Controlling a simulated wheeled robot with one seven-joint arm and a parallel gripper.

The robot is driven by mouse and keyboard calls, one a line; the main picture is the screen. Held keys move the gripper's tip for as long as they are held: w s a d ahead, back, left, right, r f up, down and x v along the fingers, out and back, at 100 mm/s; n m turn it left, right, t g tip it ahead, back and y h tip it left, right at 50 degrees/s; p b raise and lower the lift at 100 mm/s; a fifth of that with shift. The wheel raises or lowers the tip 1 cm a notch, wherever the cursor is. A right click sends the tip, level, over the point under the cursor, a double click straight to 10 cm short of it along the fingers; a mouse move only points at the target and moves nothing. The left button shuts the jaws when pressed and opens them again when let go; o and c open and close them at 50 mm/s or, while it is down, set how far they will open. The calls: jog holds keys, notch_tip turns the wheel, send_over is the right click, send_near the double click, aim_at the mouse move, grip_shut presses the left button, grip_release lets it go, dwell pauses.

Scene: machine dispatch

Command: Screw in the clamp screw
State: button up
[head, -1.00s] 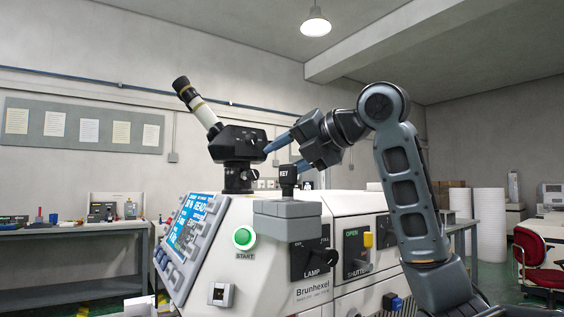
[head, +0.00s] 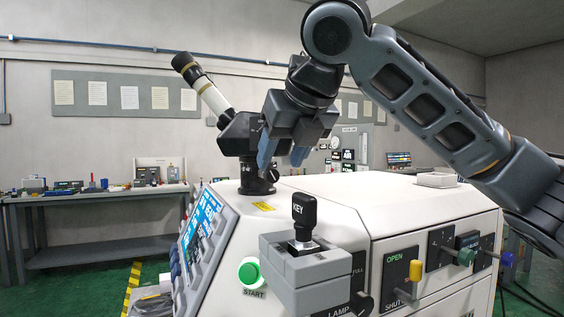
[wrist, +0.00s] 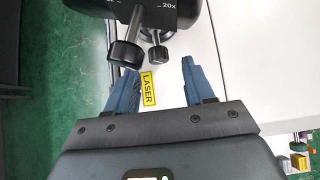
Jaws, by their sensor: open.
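A microscope with a black head (head: 238,132) and a pale, tilted eyepiece tube stands on a black post (head: 257,178) on the white machine. A small dark knob (head: 273,175) sticks out from the post's right side. In the wrist view, two knobs on shafts stick out from the black head: a large one (wrist: 125,54) and a smaller one (wrist: 157,54). I cannot tell for certain which is the clamp screw. My gripper (head: 284,158) points down, just right of the microscope. In the wrist view its blue fingers (wrist: 161,72) are apart and nothing is held between them.
A black KEY switch (head: 304,218) on a grey box stands in front of the gripper. A green START button (head: 249,272) and lever panels line the machine's front. A yellow LASER label (wrist: 148,88) lies on the white top.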

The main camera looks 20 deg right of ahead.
aim_at(274, 172)
jog(key=shift+x, duration=1.9)
jog(key=shift+c, duration=0.5)
grip_shut()
